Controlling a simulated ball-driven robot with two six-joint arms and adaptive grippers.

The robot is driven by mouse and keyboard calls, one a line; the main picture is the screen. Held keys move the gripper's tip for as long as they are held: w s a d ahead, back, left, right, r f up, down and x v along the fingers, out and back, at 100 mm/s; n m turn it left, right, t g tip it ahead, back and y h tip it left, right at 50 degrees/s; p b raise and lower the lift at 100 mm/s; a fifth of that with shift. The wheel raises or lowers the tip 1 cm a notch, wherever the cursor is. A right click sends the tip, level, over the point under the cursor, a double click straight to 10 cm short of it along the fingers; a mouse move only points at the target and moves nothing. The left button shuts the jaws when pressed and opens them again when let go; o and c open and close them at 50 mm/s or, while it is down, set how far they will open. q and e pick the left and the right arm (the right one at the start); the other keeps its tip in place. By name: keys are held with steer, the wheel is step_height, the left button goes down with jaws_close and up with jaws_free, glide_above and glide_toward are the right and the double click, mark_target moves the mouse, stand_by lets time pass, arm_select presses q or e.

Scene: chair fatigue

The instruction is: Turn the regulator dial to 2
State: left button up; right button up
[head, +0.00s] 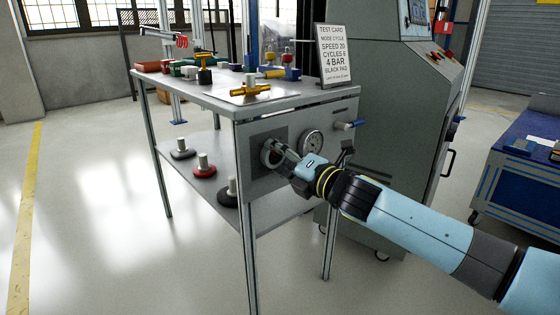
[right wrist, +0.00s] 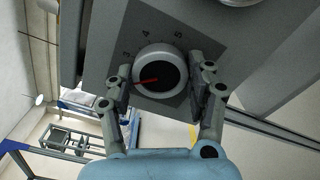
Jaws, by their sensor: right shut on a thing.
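The regulator dial (head: 267,154) sits on a dark square plate on the front panel of the bench. In the right wrist view the dial (right wrist: 158,62) has a white rim, a black face and a red pointer (right wrist: 147,81). The pointer points left and slightly down, below the printed 3. The 3, 4 and 5 are readable around the rim; the mark at the pointer's tip is hidden by a finger. My right gripper (head: 277,151) is shut on the dial, one finger on each side of it (right wrist: 160,78). My left gripper is out of view.
A test card (head: 333,55) stands on the bench top (head: 215,92) among several coloured parts. Weights rest on the lower shelf. A grey machine (head: 385,110) stands behind.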

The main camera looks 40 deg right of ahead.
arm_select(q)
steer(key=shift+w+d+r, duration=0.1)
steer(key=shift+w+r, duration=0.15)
arm_select(e)
steer(key=shift+f+n, duration=0.15)
steer(key=shift+n, duration=0.35)
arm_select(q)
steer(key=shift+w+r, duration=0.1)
arm_select(e)
steer(key=o, duration=1.2)
